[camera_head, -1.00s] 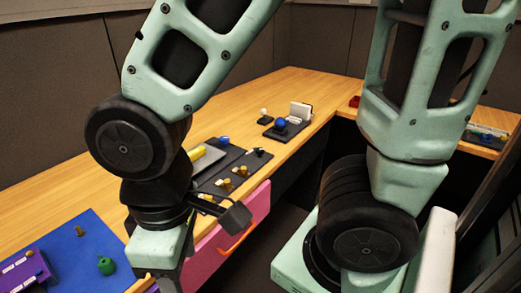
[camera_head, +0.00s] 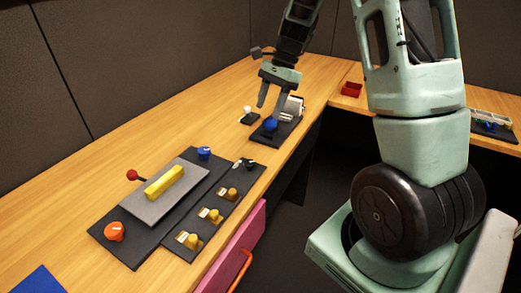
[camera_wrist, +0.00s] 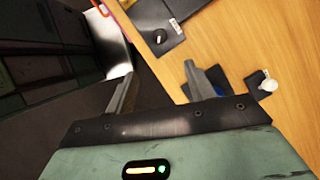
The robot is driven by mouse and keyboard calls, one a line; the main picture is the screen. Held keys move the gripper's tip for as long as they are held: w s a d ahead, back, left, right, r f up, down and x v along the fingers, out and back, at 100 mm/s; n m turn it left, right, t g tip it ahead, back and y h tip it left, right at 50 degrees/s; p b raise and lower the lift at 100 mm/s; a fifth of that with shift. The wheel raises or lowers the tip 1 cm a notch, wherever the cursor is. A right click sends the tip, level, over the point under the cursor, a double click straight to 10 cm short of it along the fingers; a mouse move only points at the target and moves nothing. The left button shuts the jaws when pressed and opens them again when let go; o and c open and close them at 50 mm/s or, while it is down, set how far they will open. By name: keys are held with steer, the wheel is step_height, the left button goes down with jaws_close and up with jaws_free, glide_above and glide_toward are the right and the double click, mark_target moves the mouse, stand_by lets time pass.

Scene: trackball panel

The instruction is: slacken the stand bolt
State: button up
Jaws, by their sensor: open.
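My gripper (camera_head: 272,102) is open and empty in the head view, its fingers pointing down over the trackball panel. It also shows in the wrist view (camera_wrist: 160,76). The trackball panel (camera_head: 287,131) is a black plate with a blue ball (camera_head: 270,124) and a white block (camera_head: 293,107). The ball lies just below the fingertips in the picture; I cannot tell whether they touch. Just left of the panel, a white knob (camera_head: 247,110) stands on a small black base; it also shows in the wrist view (camera_wrist: 268,85). I cannot tell which part is the stand bolt.
A black panel (camera_head: 110,253) with an orange knob (camera_head: 114,232), a red-tipped lever (camera_head: 132,175) and a yellow bar (camera_head: 164,182) lies nearer. A red tray (camera_head: 351,89) stands at the back. A pink drawer (camera_head: 232,253) juts from the desk front.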

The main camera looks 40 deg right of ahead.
mark_target(250, 162)
steer(key=x, duration=1.7)
steer(key=shift+a+f, duration=0.1)
steer(key=shift+f, duration=0.05)
steer(key=c, duration=1)
